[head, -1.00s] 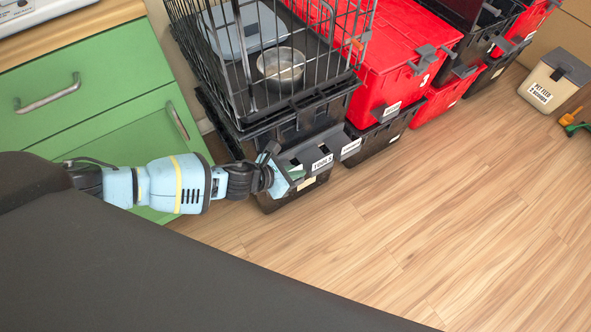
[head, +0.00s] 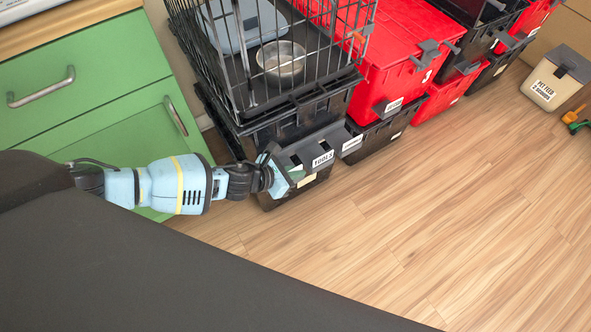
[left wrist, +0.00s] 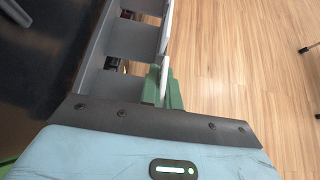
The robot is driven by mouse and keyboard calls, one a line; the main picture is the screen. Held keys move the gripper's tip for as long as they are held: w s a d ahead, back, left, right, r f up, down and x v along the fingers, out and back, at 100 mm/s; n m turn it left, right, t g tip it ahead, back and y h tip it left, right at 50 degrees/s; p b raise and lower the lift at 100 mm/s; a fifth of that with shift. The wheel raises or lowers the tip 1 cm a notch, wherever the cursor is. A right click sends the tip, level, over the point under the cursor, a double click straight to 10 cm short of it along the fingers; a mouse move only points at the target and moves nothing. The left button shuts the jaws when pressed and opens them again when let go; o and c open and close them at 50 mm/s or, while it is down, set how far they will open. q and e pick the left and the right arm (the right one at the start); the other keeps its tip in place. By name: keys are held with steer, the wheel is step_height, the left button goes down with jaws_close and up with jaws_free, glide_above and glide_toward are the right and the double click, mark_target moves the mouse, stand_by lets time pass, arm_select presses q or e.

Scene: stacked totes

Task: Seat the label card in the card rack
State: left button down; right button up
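The grey card rack (head: 299,152) runs along the front of the dark tote stack beside the cage, with a white TOOLS label (head: 323,159) on it. Its slotted frame also shows in the left wrist view (left wrist: 103,48). My left gripper (head: 298,171) is at the rack's near end. In the left wrist view its green fingers (left wrist: 163,88) are close together with a thin pale edge between them, which looks like the label card (left wrist: 165,76). A cream card face shows just past the fingertips in the head view (head: 306,180). Whether it touches the rack is unclear. My right gripper is out of view.
A wire cage (head: 270,60) with a metal bowl (head: 281,60) stands above the rack. Red totes (head: 400,50) continue to the right. Green drawers (head: 80,75) are at left. A pet feed bin (head: 551,82) stands at far right. The wood floor in front is clear.

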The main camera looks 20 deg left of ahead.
arm_select(q)
steer(key=c, duration=1.6)
jaws_free()
steer(key=shift+o, duration=0.2)
steer(key=shift+s, duration=0.1)
steer(key=p+v, duration=0.2)
steer(key=v, duration=0.5)
steer(key=shift+s+a+r+p, duration=0.2)
steer(key=shift+a+p, duration=0.05)
steer(key=shift+p, duration=0.1)
